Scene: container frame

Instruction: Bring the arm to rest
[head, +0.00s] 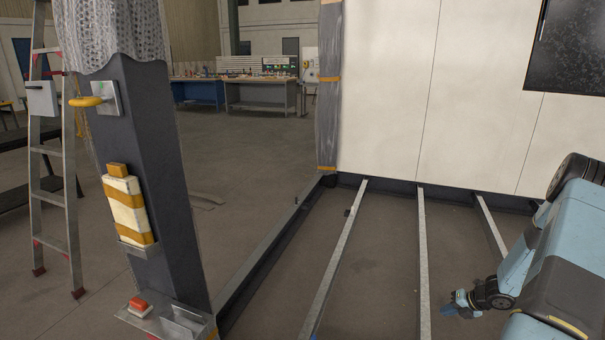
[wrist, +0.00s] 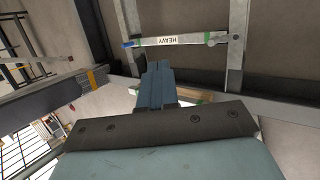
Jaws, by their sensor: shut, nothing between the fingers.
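My arm shows at the lower right in the head view, with its blue and black links folded close to my body. My gripper (head: 455,303) hangs low there, over the floor beside a metal rail. In the wrist view, my gripper's blue fingers (wrist: 158,80) are together with nothing between them. A bar labelled "HEAVY" (wrist: 178,40) lies beyond the fingertips in the wrist view, apart from them. A wooden-looking piece (wrist: 187,92) is partly hidden behind the fingers.
Metal floor rails (head: 338,255) run toward a white wall (head: 430,90). Workbenches (head: 260,93) stand far back.

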